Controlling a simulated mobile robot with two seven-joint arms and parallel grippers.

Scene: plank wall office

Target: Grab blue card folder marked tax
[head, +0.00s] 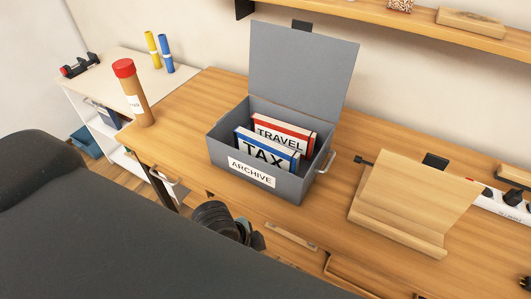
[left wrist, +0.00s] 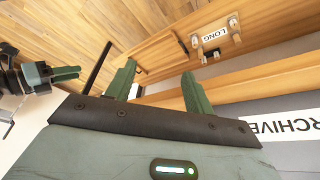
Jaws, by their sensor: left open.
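The blue folder marked TAX (head: 265,151) stands in the grey archive box (head: 292,188), in front of a red folder marked TRAVEL (head: 285,132). Its lower part is hidden by the box's front wall. The box lid is open and upright. My left gripper (left wrist: 160,75) is open and empty in the left wrist view, with the box's ARCHIVE label (left wrist: 280,126) to its right. The TAX folder does not show in that view. A second gripper with green fingers, seemingly my right one (left wrist: 62,74), shows at the left edge. Its opening is unclear.
The box stands on a wooden desk (head: 190,115) with drawers below its front edge. A brown tube with a red cap (head: 132,92) stands to the left. A wooden stand (head: 415,200) and a power strip (head: 500,204) are to the right. A shelf (head: 400,25) hangs above.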

